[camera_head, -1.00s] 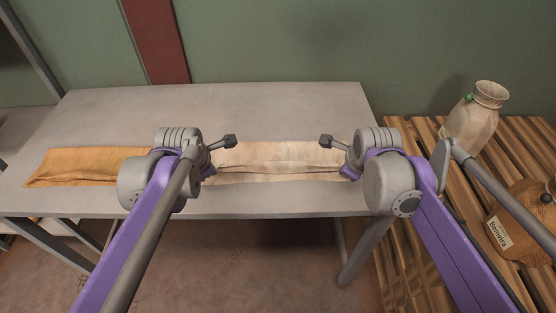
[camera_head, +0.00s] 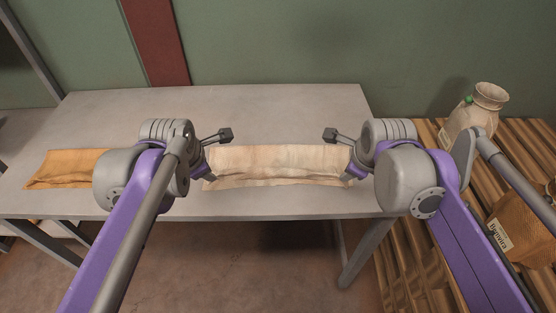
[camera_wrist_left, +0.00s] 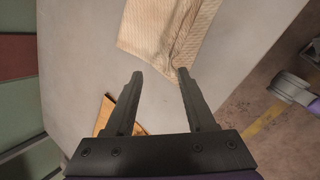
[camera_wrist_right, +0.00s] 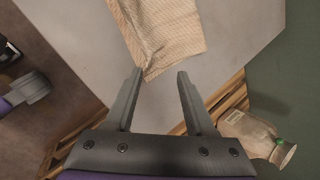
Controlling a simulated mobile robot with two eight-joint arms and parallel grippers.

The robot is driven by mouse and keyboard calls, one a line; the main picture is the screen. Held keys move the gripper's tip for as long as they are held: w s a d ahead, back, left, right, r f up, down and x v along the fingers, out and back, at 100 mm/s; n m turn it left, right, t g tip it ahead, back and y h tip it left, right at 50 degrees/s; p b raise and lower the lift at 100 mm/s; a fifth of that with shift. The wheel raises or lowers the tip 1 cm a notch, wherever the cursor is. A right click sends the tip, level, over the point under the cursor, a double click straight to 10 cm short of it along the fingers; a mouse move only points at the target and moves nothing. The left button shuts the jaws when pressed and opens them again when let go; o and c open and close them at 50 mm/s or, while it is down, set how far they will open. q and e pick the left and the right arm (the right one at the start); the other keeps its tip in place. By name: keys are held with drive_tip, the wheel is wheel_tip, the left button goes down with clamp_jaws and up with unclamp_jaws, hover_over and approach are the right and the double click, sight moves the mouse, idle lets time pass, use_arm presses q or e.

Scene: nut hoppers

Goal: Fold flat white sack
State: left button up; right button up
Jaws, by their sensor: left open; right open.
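The white sack (camera_head: 280,163) is a pale cream, folded strip lying flat on the grey table, its long side running left to right. It also shows in the left wrist view (camera_wrist_left: 165,30) and the right wrist view (camera_wrist_right: 165,30). My left gripper (camera_wrist_left: 160,75) is open and empty at the sack's left end, one fingertip close to its corner. My right gripper (camera_wrist_right: 160,73) is open and empty at the right end, one fingertip by the corner.
An orange-tan folded sack (camera_head: 65,168) lies at the table's (camera_head: 270,105) left end. A filled sack (camera_head: 480,115) and a brown labelled sack (camera_head: 525,225) stand on a wooden pallet (camera_head: 405,250) to the right. The table behind the white sack is clear.

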use_arm(q)
drive_tip(key=s+v, duration=0.1)
drive_tip(key=v, duration=0.5)
drive_tip(key=shift+f, duration=0.25)
use_arm(e)
drive_tip(key=s+v, duration=0.1)
drive_tip(key=v, duration=0.5)
drive_tip(key=shift+f, duration=0.25)
use_arm(q)
drive_tip(key=shift+w, duration=0.1)
use_arm(e)
drive_tip(key=shift+w, duration=0.1)
